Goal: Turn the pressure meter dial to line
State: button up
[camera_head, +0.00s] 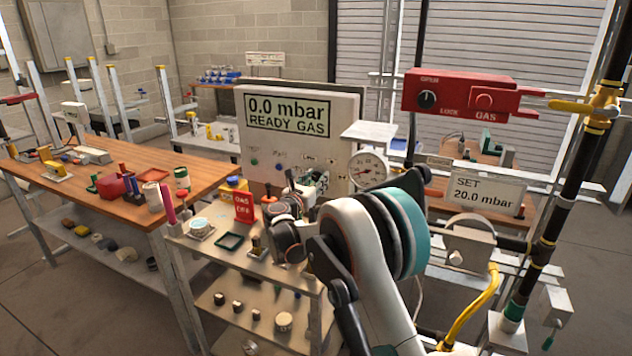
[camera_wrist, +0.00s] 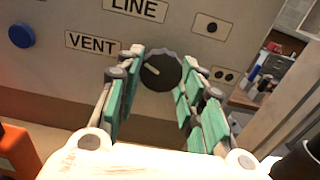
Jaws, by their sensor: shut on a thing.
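The pressure meter (camera_head: 290,130) is a pale box with a screen reading "0.0 mbar READY GAS". Its dial (camera_wrist: 162,70) is a dark round knob with a ribbed edge and a short pale mark left of its middle, slanting to the upper left. The LINE label (camera_wrist: 138,8) is above the dial and the VENT label (camera_wrist: 93,43) is to its left. My gripper (camera_wrist: 160,76) has its teal-padded fingers on either side of the dial, shut on it. In the head view my gripper (camera_head: 308,184) is at the meter's lower front and hides the dial.
A round gauge (camera_head: 368,169) is right of the meter. A red gas box (camera_head: 460,95) hangs above a "SET 20.0 mbar" sign (camera_head: 486,192). A red "GAS OFF" block (camera_head: 243,207) stands on the shelf cart. A wooden workbench (camera_head: 120,205) is at the left.

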jog(key=m, duration=0.4)
jog(key=shift+a, duration=0.1)
jog(key=shift+m, duration=2.2)
jog(key=o, duration=1.1)
jog(key=shift+w, duration=0.1)
jog(key=shift+c, duration=0.2)
jog(key=v, duration=1.2)
